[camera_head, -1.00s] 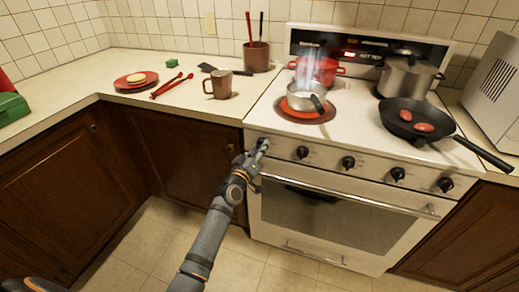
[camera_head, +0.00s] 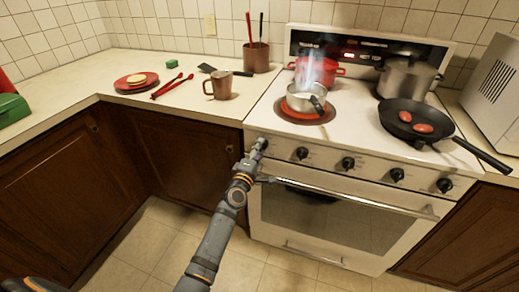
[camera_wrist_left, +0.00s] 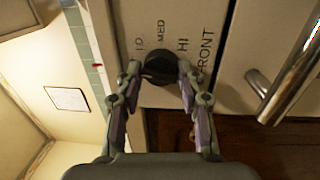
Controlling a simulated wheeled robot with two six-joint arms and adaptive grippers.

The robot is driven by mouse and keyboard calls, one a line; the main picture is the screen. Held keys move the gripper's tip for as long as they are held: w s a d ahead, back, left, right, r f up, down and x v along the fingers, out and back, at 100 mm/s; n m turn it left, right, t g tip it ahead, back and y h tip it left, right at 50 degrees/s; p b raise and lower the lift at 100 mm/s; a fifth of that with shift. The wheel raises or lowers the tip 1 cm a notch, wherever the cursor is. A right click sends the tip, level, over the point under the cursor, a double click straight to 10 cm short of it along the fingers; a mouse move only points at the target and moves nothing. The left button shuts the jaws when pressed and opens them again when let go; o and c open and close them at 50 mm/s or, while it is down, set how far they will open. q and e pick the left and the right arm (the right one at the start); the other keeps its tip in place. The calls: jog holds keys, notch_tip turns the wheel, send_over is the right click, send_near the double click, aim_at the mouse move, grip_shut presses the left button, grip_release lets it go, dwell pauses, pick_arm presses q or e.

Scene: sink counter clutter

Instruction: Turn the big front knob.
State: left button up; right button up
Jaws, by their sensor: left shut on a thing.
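The big front knob (camera_wrist_left: 160,66) is black and round, on the white stove panel at its far left end, with MED, HI and FRONT printed around it in the left wrist view. In the head view only a dark bit of it (camera_head: 262,143) shows past the gripper. My left gripper (camera_wrist_left: 160,72) is shut on this knob, one fingertip against each side. In the head view the left gripper (camera_head: 257,152) reaches the panel from below. The exact angle of the knob's pointer is hidden. My right gripper is in neither view.
Several more knobs (camera_head: 348,163) line the panel to the right. The oven door handle (camera_head: 350,198) juts out just below and right of my gripper. A steaming saucepan (camera_head: 304,99) sits on the glowing front left burner (camera_head: 290,112). A frying pan's handle (camera_head: 482,155) overhangs the right front edge.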

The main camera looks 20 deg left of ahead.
pick_arm(q)
jog(key=shift+f+n, duration=0.1)
jog(key=shift+n, duration=1)
jog(key=o, duration=1.1)
jog(key=shift+o, duration=0.2)
jog(key=s, duration=1.2)
jog(key=shift+a+f, duration=0.2)
jog(key=shift+f, duration=0.25)
